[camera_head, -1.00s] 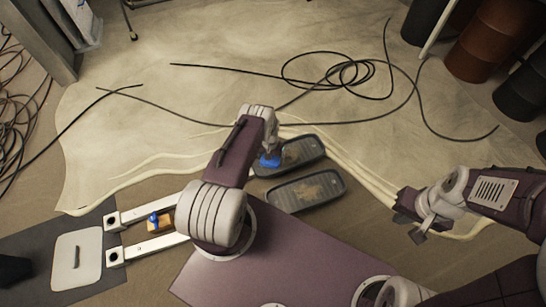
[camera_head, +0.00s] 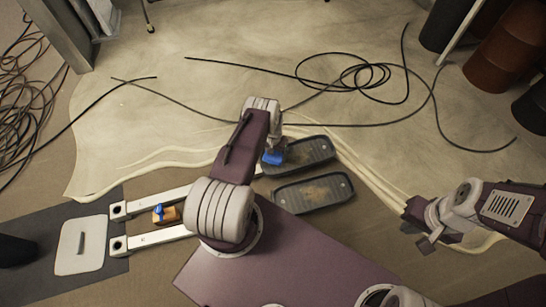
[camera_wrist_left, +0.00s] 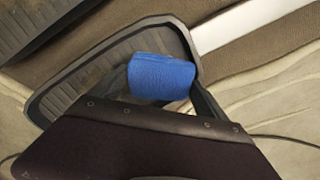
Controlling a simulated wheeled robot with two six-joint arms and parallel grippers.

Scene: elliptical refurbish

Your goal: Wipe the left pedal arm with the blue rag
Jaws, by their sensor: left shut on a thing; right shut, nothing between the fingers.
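My left gripper (camera_head: 273,150) is shut on the blue rag (camera_head: 274,157). The rag is at the left end of the upper dark pedal (camera_head: 312,150); the left wrist view shows the rag (camera_wrist_left: 160,77) over the ribbed pedal (camera_wrist_left: 85,82), but I cannot tell whether it presses on it. A white pedal arm (camera_head: 160,200) runs toward this pedal, partly hidden behind my left arm. The lower pedal (camera_head: 318,191) has a brown stain, with a second white arm (camera_head: 160,238) on its side. My right gripper (camera_head: 416,228) is shut and empty, off to the right.
A small orange-brown block with a blue knob (camera_head: 165,214) sits between the white arms. A dark mat (camera_head: 105,268) with a pale plate (camera_head: 80,246) lies at left. Black cables (camera_head: 370,78) lie on the floor cloth. Barrels (camera_head: 503,50) stand at the upper right.

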